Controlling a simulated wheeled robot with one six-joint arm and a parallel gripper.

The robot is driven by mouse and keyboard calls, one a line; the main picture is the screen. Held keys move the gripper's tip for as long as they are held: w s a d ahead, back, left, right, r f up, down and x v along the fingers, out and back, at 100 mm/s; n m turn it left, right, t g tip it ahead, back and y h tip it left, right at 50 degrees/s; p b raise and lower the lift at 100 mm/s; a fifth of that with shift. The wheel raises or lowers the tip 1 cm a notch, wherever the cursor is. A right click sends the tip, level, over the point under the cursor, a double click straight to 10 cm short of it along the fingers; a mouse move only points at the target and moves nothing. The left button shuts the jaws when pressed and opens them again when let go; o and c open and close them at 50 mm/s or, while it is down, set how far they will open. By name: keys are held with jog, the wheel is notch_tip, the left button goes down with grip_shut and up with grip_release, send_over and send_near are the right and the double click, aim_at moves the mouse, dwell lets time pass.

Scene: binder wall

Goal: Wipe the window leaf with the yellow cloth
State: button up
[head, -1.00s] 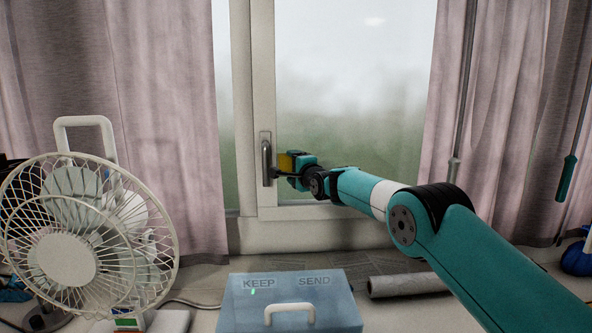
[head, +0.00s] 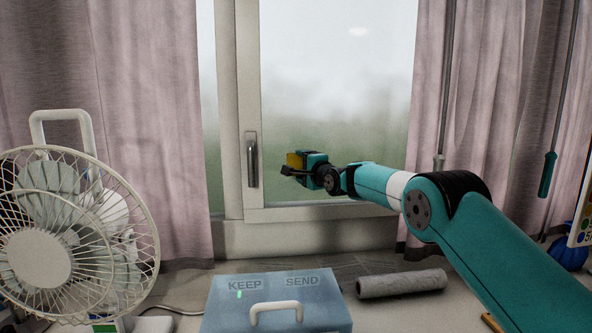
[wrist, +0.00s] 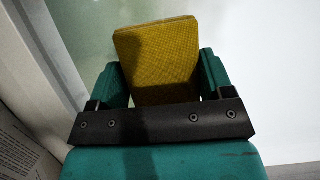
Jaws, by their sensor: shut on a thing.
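The yellow cloth (wrist: 157,60) is a flat, padded-looking piece held between the two teal fingers of my gripper (wrist: 160,80) in the wrist view. In the head view the cloth (head: 295,161) shows at the tip of my gripper (head: 300,171), in front of the lower left part of the window leaf's pane. The window leaf (head: 252,60) has a pale frame, misted glass and a grey handle (head: 252,160) on its left stile. My gripper is to the right of the handle and apart from it. Whether the cloth touches the glass cannot be told.
A white fan (head: 75,240) stands at the left. A blue box (head: 275,305) marked KEEP and SEND and a grey roll (head: 402,283) lie below the window. Pink curtains (head: 150,120) hang on both sides, with a rod (head: 445,100) before the right one.

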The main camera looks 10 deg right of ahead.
aim_at(293, 175)
jog(key=shift+d+f+b, duration=0.1)
jog(key=shift+d+b, duration=0.35)
jog(key=shift+d, duration=3.15)
jog(key=shift+s+a+f+b, duration=0.1)
jog(key=shift+a+f+b, duration=0.5)
jog(key=shift+a, duration=0.25)
jog(key=shift+a+f+b, duration=0.5)
jog(key=shift+a+f, duration=0.1)
jog(key=shift+a, duration=0.25)
jog(key=shift+a+r+p, duration=0.15)
jog(key=shift+a+p, duration=0.4)
jog(key=shift+a, duration=2.9)
jog(key=shift+a+p, duration=1.15)
jog(key=shift+a, duration=0.55)
jog(key=shift+a+b, duration=0.1)
jog(key=shift+b, duration=0.45)
